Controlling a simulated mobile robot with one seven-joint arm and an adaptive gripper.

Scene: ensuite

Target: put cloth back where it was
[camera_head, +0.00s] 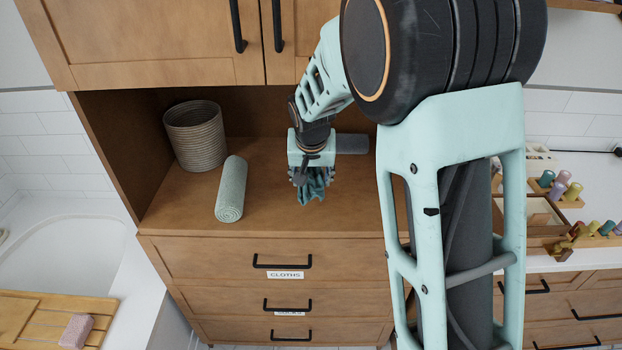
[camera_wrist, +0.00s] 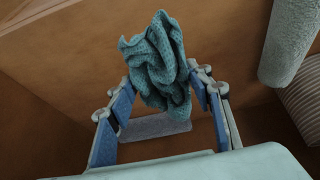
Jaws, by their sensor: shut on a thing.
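A crumpled teal cloth (camera_head: 313,191) hangs from my gripper (camera_head: 311,174) over the wooden counter of the cabinet niche. In the wrist view the cloth (camera_wrist: 158,62) is bunched between the two fingers of my gripper (camera_wrist: 165,88), which are shut on it. Whether its lower edge touches the counter I cannot tell. Below the counter is a closed top drawer (camera_head: 210,262) with a black handle and a label reading CLOTHS. Two more closed drawers are beneath it; the middle one's label is partly hidden by its handle.
A grey item (camera_head: 352,144) lies behind my gripper. The counter front is clear. A bathtub (camera_head: 60,240) is at left.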

